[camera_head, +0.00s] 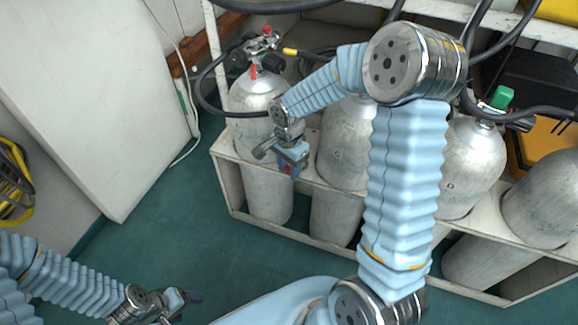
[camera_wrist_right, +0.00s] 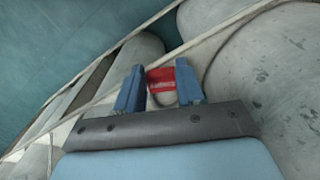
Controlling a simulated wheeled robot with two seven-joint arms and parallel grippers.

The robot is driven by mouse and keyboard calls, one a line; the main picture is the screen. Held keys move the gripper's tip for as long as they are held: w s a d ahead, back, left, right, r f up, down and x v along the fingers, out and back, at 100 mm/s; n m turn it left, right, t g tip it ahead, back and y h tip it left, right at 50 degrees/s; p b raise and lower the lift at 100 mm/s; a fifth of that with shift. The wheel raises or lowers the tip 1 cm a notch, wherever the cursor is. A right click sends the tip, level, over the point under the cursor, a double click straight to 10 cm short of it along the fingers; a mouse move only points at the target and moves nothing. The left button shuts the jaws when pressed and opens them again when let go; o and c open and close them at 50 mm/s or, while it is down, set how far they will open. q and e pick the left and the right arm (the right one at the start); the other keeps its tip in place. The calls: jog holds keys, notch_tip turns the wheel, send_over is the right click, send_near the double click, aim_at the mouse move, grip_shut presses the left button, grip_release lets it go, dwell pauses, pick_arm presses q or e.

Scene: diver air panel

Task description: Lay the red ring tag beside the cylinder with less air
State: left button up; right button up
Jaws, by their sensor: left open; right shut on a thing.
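My right gripper (camera_head: 292,163) is shut on the red ring tag, in front of the rack between the two leftmost cylinders. In the right wrist view the red tag (camera_wrist_right: 161,76) sits between the two blue fingers of that gripper (camera_wrist_right: 160,88). The leftmost grey cylinder (camera_head: 252,97) has a red valve knob on top. The second cylinder (camera_head: 342,152) stands to its right, its top hidden by my arm. A third cylinder (camera_head: 470,165) has a green knob. I cannot read any gauge. My left gripper (camera_head: 182,303) is open and empty, low at the left.
A pale rack frame (camera_head: 238,190) holds the cylinders, with a fourth one (camera_head: 548,205) at the right. Black hoses run over their tops. A white cabinet (camera_head: 100,90) stands at left, a yellow hose coil (camera_head: 15,180) beside it. Teal floor (camera_head: 180,230) is clear between.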

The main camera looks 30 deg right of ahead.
aim_at(289, 175)
jog(key=shift+f, duration=0.2)
jog(key=o, duration=1)
jog(key=shift+r, duration=0.1)
jog(key=shift+r, duration=0.25)
notch_tip(289, 175, up, 12)
jog(key=p, duration=0.2)
jog(key=s+a+f+n+y, duration=0.25)
jog(key=a+f, duration=0.25)
jog(key=f, duration=0.4)
jog(key=s+a+f+n+y, duration=0.1)
jog(key=a+f+n, duration=0.3)
jog(key=f, duration=0.6)
jog(key=s+a+f+n, duration=0.2)
jog(key=s+f, duration=0.1)
jog(key=s, duration=0.1)
jog(key=s+a+f+n, duration=0.2)
jog(key=s+f, duration=0.2)
jog(key=s+a+f+n, duration=0.2)
jog(key=s+f, duration=0.2)
jog(key=shift+f+t+y, duration=0.2)
jog(key=shift+t+y, duration=0.05)
jog(key=shift+t, duration=0.15)
